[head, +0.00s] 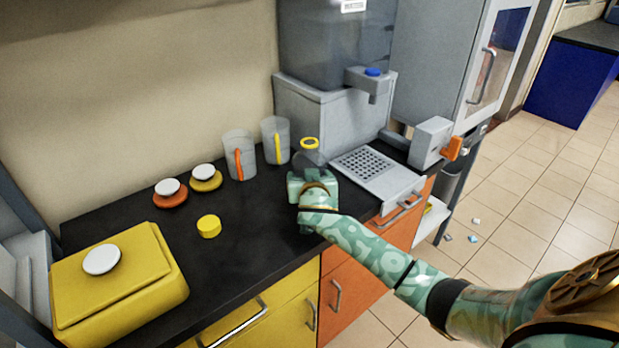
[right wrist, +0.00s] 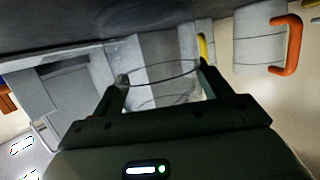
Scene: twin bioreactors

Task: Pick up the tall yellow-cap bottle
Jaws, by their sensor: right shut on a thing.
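The yellow-cap bottle (head: 310,157) stands upright on the black counter in the head view, clear-grey with a yellow ring at its top. My right gripper (head: 313,176) is at its near side and hides its lower part. In the right wrist view the transparent bottle (right wrist: 165,85) is between the two fingers of my right gripper (right wrist: 163,72), which are shut on it. Whether its base touches the counter is hidden. My left gripper is not in view.
Jugs with an orange handle (head: 239,155) and a yellow handle (head: 276,140) stand just left of the bottle. A dispenser with a perforated tray (head: 372,168) is at right. A loose yellow cap (head: 209,226), two lidded pots and a yellow box (head: 130,285) lie left.

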